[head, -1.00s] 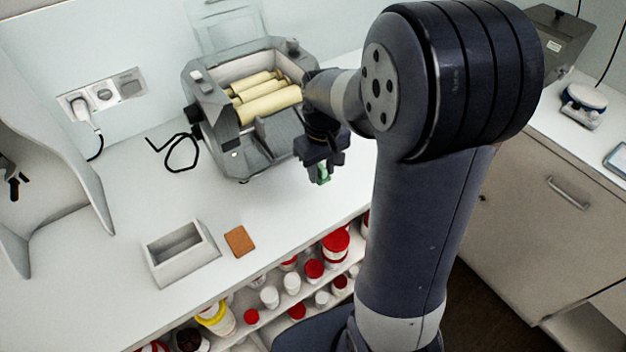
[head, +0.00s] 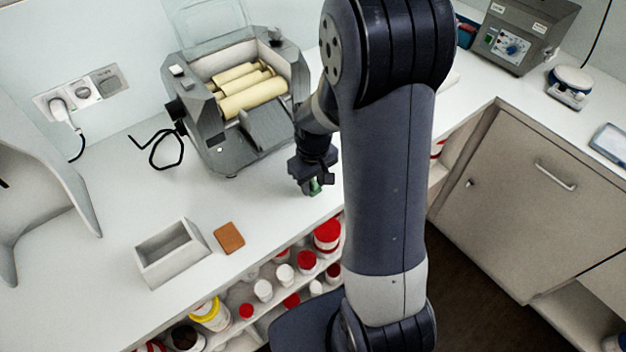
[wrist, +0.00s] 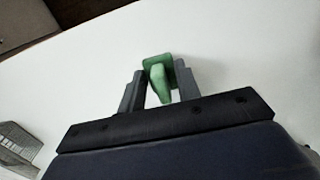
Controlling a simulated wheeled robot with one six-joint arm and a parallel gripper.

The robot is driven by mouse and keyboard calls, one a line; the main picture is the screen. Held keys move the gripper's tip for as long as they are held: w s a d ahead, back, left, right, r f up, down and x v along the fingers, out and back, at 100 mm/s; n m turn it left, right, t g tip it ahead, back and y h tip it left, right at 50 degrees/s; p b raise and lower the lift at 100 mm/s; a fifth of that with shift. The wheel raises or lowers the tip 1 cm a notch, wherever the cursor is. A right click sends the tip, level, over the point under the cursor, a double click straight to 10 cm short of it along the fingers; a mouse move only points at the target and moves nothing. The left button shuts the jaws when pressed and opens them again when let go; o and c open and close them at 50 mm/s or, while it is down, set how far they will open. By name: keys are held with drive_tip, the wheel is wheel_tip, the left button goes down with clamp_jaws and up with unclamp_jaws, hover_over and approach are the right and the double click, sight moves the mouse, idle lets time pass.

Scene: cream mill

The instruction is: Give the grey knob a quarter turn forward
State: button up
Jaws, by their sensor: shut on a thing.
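The three-roll mill (head: 240,150) stands on the white bench, with cream-coloured rolls (head: 250,95) in its open top. A grey knob-like part (head: 275,40) sits at its back right corner, and a dark round knob (head: 174,108) is on its left side. I cannot tell for certain which is the grey knob. My gripper (head: 314,186) is to the right of the mill, apart from it, near the bench's front edge. In the wrist view my gripper (wrist: 160,88) is shut on a small green piece (wrist: 158,70).
A grey open box (head: 170,255) and a brown square (head: 229,238) lie at the bench front. Shelves of red-lidded jars (head: 327,236) are below. A control box (head: 525,35) and a small round-topped device (head: 572,82) stand on the right counter. The bench between mill and box is clear.

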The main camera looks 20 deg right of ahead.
sight(313, 181)
drive_tip(key=shift+f, duration=0.2)
drive_tip(key=o, duration=0.9)
drive_tip(key=shift+r, duration=0.15)
wheel_tip(313, 181, up, 12)
drive_tip(key=shift+r+b, duration=0.1)
drive_tip(key=shift+b, duration=0.2)
drive_tip(key=shift+c, duration=0.3)
